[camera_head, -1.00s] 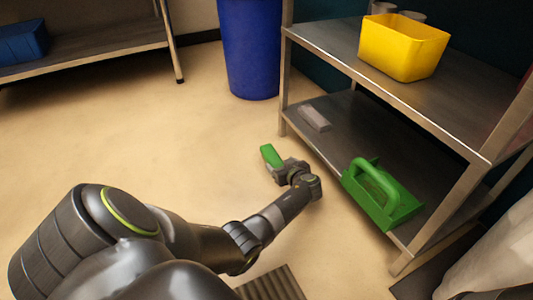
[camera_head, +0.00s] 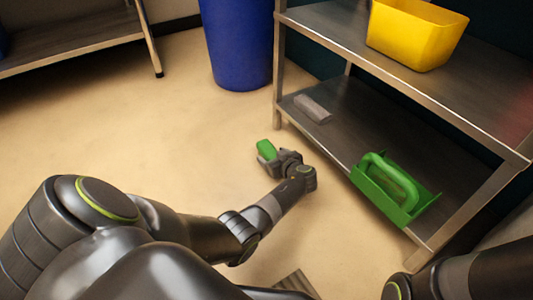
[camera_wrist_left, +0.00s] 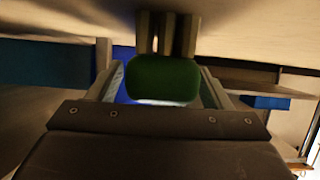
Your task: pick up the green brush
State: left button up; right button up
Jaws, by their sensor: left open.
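The green brush (camera_head: 266,149) is low over or on the floor in the head view, left of the metal shelf unit. My left gripper (camera_head: 275,158) is at its lower end. In the left wrist view the brush (camera_wrist_left: 162,80) shows as a dark green block between the two fingers of my left gripper (camera_wrist_left: 160,85). The fingers are spread, one on each side. I cannot tell whether either touches the brush. My right gripper is out of view; only part of my right arm shows at the lower right.
A green handled caddy (camera_head: 410,207) and a grey block (camera_head: 312,108) lie on the lower shelf (camera_head: 345,130). A yellow bin (camera_head: 412,38) stands on the upper shelf. A blue barrel (camera_head: 238,45) stands behind. Open floor (camera_head: 130,125) lies to the left.

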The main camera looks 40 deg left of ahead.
pick_arm(q)
jog(key=shift+d, duration=0.1)
jog(key=c, duration=1.1)
jog(key=shift+r, duration=0.15)
